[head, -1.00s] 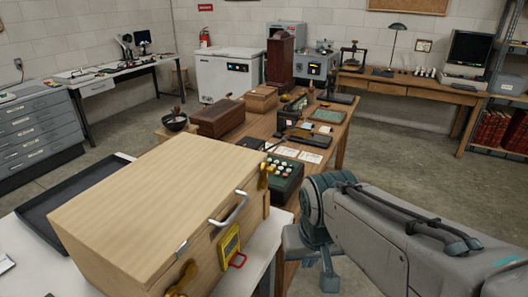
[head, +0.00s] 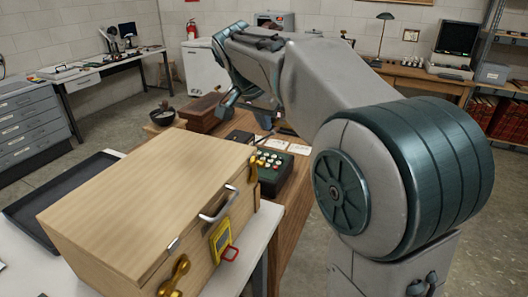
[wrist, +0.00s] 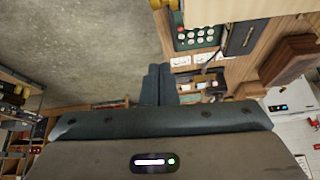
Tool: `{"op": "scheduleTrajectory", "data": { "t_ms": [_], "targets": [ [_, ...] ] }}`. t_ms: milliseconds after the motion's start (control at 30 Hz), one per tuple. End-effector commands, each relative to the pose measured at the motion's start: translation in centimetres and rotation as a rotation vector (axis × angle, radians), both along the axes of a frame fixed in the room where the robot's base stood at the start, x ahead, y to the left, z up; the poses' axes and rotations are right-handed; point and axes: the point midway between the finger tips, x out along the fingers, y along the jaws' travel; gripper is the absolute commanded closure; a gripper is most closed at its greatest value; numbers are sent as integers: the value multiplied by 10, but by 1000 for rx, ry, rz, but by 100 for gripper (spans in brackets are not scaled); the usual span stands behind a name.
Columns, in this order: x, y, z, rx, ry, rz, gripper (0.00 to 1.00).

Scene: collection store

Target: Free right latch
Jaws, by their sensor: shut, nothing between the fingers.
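The pale wooden case (head: 150,185) stands on a white table at the lower left of the head view, its lid down. The brass right latch (head: 254,175) is on its front near the right corner, upright against the wood. A second brass latch (head: 175,276) is near the left end. Between them are a silver handle (head: 219,204) and a yellow tag-like piece with a red loop (head: 221,243). My gripper (head: 227,104) is raised beyond and above the case's right end, apart from the latch. In the wrist view its fingers (wrist: 158,84) are together and empty.
A dark tray (head: 50,207) lies left of the case. Open floor (wrist: 90,50) shows beside this table.

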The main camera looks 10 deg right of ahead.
Motion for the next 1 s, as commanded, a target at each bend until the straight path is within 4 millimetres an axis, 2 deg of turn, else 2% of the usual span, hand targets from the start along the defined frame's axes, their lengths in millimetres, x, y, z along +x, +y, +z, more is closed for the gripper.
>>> {"op": "scheduleTrajectory", "data": {
  "t_ms": [200,367,767,1000],
  "targets": [
    [0,-1,-2,0,1,1,100],
    [6,-6,-17,0,3,0,100],
    [36,-32,-90,1,5,1,100],
    [12,-9,-92,1,0,5,100]
  ]
}}
